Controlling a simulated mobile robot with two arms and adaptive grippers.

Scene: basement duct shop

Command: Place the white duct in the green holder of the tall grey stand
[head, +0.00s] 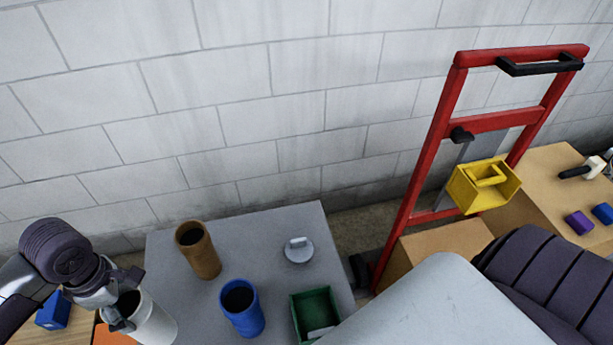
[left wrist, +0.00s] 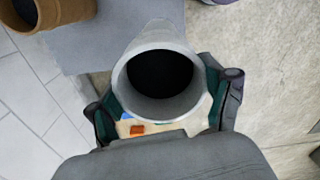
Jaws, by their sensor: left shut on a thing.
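The white duct (head: 158,323) is an open-ended tube at the lower left of the head view. My left gripper (head: 119,312) is shut on it near its upper end. In the left wrist view the duct (left wrist: 158,36) shows its round dark mouth, with the fingers of my left gripper (left wrist: 162,110) on both sides of it. The duct is at the left edge of the grey stand (head: 268,278); whether it touches the stand cannot be told. The green holder (head: 298,317) is a square open box at the stand's front right, with a grey piece in it. My right gripper is out of view.
A brown tube (head: 199,252) and a blue tube (head: 242,310) stand upright on the grey top, near a round grey lid (head: 298,250). A red frame (head: 436,140) with a yellow box (head: 484,190) rises at the right. A block wall (head: 230,90) closes the back.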

